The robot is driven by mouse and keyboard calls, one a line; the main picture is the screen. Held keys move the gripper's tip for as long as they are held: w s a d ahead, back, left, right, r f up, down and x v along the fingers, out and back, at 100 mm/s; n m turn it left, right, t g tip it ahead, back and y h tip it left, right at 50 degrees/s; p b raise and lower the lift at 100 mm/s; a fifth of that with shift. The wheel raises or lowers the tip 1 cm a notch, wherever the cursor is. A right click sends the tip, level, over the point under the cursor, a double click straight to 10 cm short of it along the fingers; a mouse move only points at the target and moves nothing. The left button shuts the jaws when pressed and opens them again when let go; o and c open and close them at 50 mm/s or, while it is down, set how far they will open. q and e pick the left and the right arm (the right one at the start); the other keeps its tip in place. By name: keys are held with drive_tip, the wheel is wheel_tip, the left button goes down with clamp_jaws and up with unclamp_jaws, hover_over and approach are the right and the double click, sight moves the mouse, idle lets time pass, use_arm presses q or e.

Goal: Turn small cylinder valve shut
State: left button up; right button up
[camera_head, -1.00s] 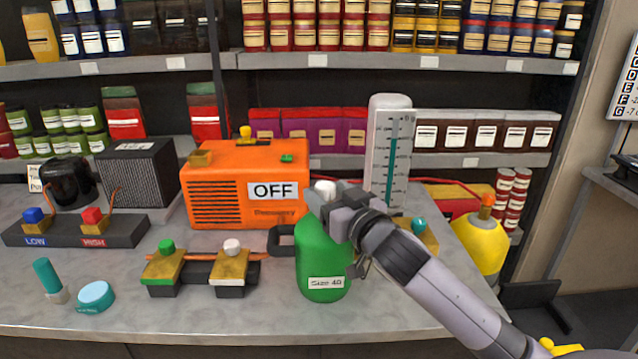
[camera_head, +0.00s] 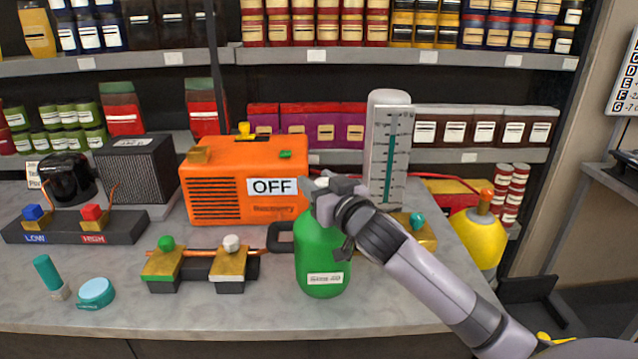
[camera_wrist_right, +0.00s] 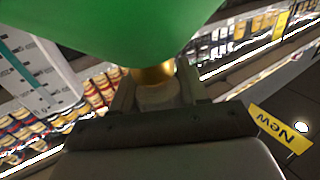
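The small green cylinder (camera_head: 322,255) stands upright near the front of the counter, with a size label on its front. Its pale valve knob (camera_head: 322,182) sits on top, partly hidden by my right gripper (camera_head: 325,192). In the right wrist view the knob (camera_wrist_right: 158,95) sits on a brass neck (camera_wrist_right: 153,73) below the green body. The two fingers of my right gripper (camera_wrist_right: 158,90) stand on both sides of the knob with hardly any gap, and appear closed on it. My left gripper is not in view.
The orange pump (camera_head: 240,190) marked OFF stands behind the cylinder, and the gauge (camera_head: 389,150) stands behind my right gripper. Two brass valves (camera_head: 166,262) sit to the cylinder's left. A yellow cylinder (camera_head: 478,238) stands at right.

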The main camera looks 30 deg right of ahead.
drive_tip(key=shift+m+h, duration=0.4)
drive_tip(key=shift+h, duration=0.2)
drive_tip(key=m+h+b, duration=0.1)
drive_tip(key=m+g+h+b, duration=0.1)
drive_tip(key=h, duration=0.1)
drive_tip(key=shift+d+f+m+h, duration=0.15)
drive_tip(key=shift+m+h, duration=0.15)
drive_tip(key=m+g+h+b, duration=0.2)
drive_tip(key=b, duration=0.1)
drive_tip(key=m+g+h+b, duration=0.2)
drive_tip(key=h+b, duration=0.1)
drive_tip(key=d+m+g+h+b, duration=0.1)
drive_tip(key=m+g+h+b, duration=0.1)
drive_tip(key=h+b, duration=0.1)
drive_tip(key=shift+s+f, duration=0.15)
drive_tip(key=shift+s, duration=0.2)
drive_tip(key=shift+m+g+h+b, duration=0.3)
drive_tip(key=shift+m+g+b, duration=0.1)
drive_tip(key=shift+m+g, duration=0.15)
drive_tip(key=shift+s+d+r+m+g+h+b, duration=0.1)
drive_tip(key=shift+m+g+h+b, duration=0.3)
drive_tip(key=shift+g, duration=0.2)
drive_tip(key=shift+s+d+r+m+g+h+b, duration=0.1)
drive_tip(key=shift+m+g+h+b, duration=0.25)
drive_tip(key=shift+g, duration=0.2)
drive_tip(key=shift+r+m+g+b, duration=0.1)
drive_tip(key=shift+m+g+b, duration=0.3)
drive_tip(key=shift+g, duration=0.2)
drive_tip(key=shift+s+h, duration=0.1)
drive_tip(key=shift+h, duration=0.15)
